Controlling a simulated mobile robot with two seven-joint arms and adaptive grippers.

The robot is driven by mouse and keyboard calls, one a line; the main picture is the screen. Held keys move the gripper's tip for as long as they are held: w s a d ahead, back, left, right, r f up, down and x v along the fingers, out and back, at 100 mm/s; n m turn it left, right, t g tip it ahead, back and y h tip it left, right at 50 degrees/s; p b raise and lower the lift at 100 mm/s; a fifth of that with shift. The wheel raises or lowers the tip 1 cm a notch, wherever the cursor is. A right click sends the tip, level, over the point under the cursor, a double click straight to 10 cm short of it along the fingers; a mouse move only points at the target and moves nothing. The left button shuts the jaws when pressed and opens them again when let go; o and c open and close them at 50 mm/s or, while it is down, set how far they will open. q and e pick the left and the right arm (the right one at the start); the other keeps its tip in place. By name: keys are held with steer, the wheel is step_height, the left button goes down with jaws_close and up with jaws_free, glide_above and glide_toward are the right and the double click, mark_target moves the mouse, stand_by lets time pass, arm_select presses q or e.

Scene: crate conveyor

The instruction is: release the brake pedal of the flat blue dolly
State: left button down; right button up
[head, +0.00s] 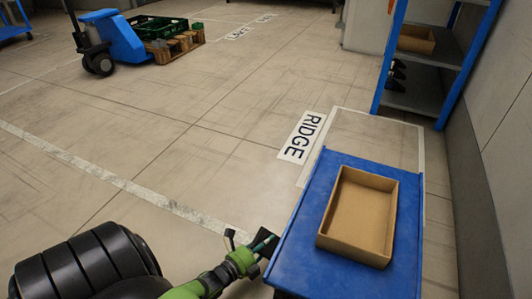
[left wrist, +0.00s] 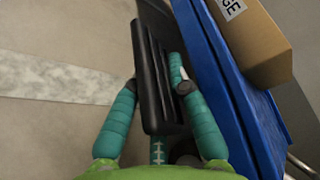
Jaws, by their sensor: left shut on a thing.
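The flat blue dolly (head: 300,240) stands at the lower right of the head view, and its edge (left wrist: 225,90) runs down the right side of the left wrist view. The black ridged brake pedal (left wrist: 155,70) is at its left side; it also shows small and dark in the head view (head: 266,239). My left gripper (left wrist: 157,90), with green body and teal fingers, is shut on the pedal, with fingers on both sides of it. In the head view the gripper (head: 260,247) is beside the dolly's left edge. My right gripper is out of view.
An open, empty cardboard box (head: 358,212) sits on the dolly. A blue shelf rack (head: 420,102) stands at the upper right. A blue pallet truck (head: 120,40) with crates is far left. The middle floor is clear.

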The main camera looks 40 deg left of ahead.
arm_select(q)
steer(key=c, duration=1.2)
jaws_free()
steer(key=s+r, duration=0.1)
steer(key=s, duration=1.1)
steer(key=shift+a+r, duration=0.35)
